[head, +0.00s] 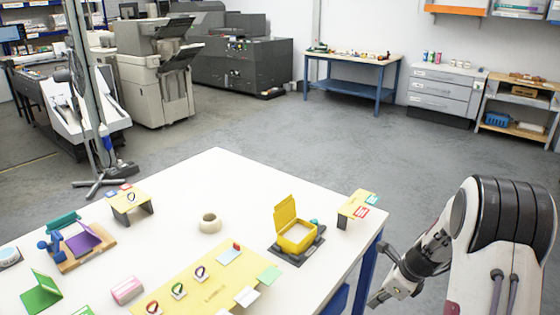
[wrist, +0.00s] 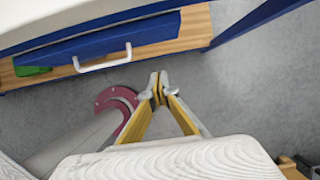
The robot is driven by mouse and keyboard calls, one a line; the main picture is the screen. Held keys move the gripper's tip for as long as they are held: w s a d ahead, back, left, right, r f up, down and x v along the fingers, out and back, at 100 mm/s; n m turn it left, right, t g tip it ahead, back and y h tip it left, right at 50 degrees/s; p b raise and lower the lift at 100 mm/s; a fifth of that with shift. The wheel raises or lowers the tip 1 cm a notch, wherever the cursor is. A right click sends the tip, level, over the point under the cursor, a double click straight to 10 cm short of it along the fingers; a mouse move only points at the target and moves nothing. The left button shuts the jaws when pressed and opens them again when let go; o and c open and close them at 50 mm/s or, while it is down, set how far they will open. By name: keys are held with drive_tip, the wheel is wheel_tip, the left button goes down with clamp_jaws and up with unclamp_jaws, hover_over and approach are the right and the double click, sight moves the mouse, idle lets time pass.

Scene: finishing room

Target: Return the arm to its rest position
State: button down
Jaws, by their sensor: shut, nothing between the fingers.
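My gripper shows in the wrist view (wrist: 159,88) with its fingertips together and nothing between them. It points at the space over the grey floor, just in front of the table's underside. In the head view my arm comes in at the right, and the gripper end (head: 378,298) hangs low beside the right edge of the white table (head: 345,262). It is clear of the things on the table top. Its fingertips are small and hard to make out there.
A yellow open box (head: 297,236) on a dark base and a yellow stand (head: 353,209) with coloured tags are near the table's right side. A tape roll (head: 209,223) lies mid-table. A blue drawer (wrist: 120,48) with a white handle is close to the gripper. Grey floor is free beyond.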

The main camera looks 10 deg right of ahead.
drive_tip(key=s+a+r+n+h, duration=0.1)
drive_tip(key=s+a+r+n, duration=0.4)
drive_tip(key=s+r+n, duration=0.3)
drive_tip(key=s+a+r+n+t+h, duration=0.1)
drive_tip(key=s+a+r+n, duration=0.5)
drive_tip(key=s+r+n, duration=0.3)
drive_tip(key=s+a+r+n+t+h, duration=0.1)
drive_tip(key=s+a+r+n, duration=0.4)
drive_tip(key=s+r+n, duration=0.4)
drive_tip(key=shift+s+a+r+n, duration=0.2)
drive_tip(key=shift+s+n, duration=0.3)
drive_tip(key=shift+s, duration=1)
idle(0.6)
